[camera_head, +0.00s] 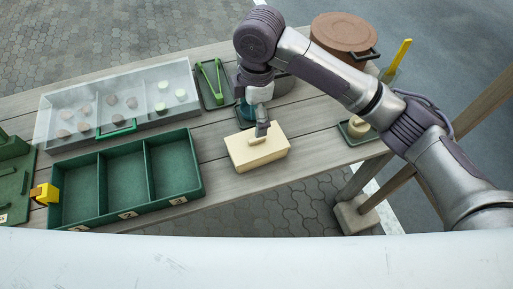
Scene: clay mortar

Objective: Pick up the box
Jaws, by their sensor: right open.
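A cream, rectangular box (268,157) sits on the wooden table near its front edge, right of the green compartment tray. My right gripper (262,131) reaches in from the right on its arm. It points down at the top of the box, by a small raised strip there. I count it as open; whether its fingertips touch the box is too small to tell. My left gripper is not in view.
An empty green three-compartment tray (124,213) stands left of the box. Behind it is a clear-lidded case (180,72) with several small round pieces. Green tongs (211,82) lie on a small tray. A brown lidded pot (343,32) stands at the back right.

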